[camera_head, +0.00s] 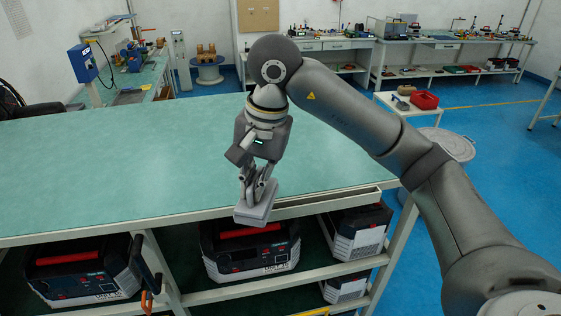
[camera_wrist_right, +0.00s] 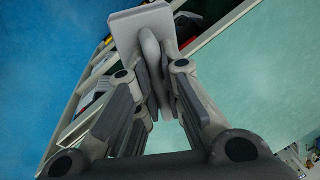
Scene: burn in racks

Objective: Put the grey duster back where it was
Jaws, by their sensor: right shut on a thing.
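The grey duster (camera_head: 256,207) is a light grey block with a raised handle, held at the front edge of the green-topped bench (camera_head: 110,160) in the head view. My right gripper (camera_head: 258,184) points down and is shut on its handle. In the right wrist view the duster (camera_wrist_right: 143,27) sits between the fingertips of the gripper (camera_wrist_right: 152,80), with its flat block beyond them. The duster appears in front of the bench edge, above the lower shelf; its exact height is hard to tell. My left gripper is not in view.
Black units with red handles, one at left (camera_head: 82,270), one in the middle (camera_head: 250,250) and others at right (camera_head: 357,230), stand on shelves below. The bench top is bare. A small white table (camera_head: 410,106) holds a red box (camera_head: 424,99). A round grey bin (camera_head: 447,145) stands right.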

